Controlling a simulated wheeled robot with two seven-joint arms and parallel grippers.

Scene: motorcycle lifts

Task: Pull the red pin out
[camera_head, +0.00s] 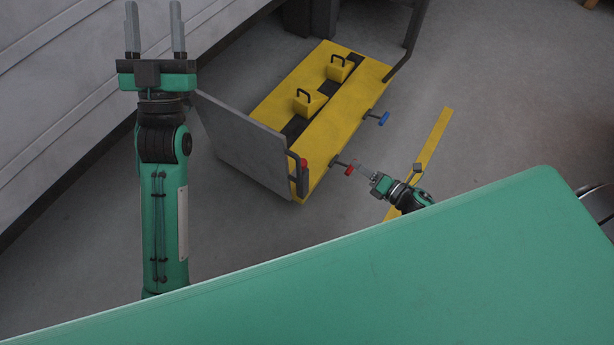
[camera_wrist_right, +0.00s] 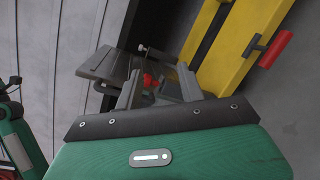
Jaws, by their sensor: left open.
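The red pin (camera_head: 349,170) has a bar handle on a dark rod at the yellow lift's side (camera_head: 335,130). In the right wrist view the pin's red handle (camera_wrist_right: 275,48) is well to the right of the fingers, not between them. My right gripper (camera_head: 362,171) looks close to the pin in the head view, and its jaws (camera_wrist_right: 158,84) are apart and empty. Through them shows a smaller red part (camera_wrist_right: 149,79), likely the red-topped post (camera_head: 303,164) by the grey ramp plate. My left gripper (camera_head: 155,28) is open and empty at the upper left, far from the pin.
A blue-handled pin (camera_head: 384,118) sticks out farther along the same side. The grey ramp plate (camera_head: 243,145) stands tilted at the lift's end. Two yellow blocks with dark handles (camera_head: 309,102) sit on top. A yellow strip (camera_head: 432,140) lies on the open floor at right.

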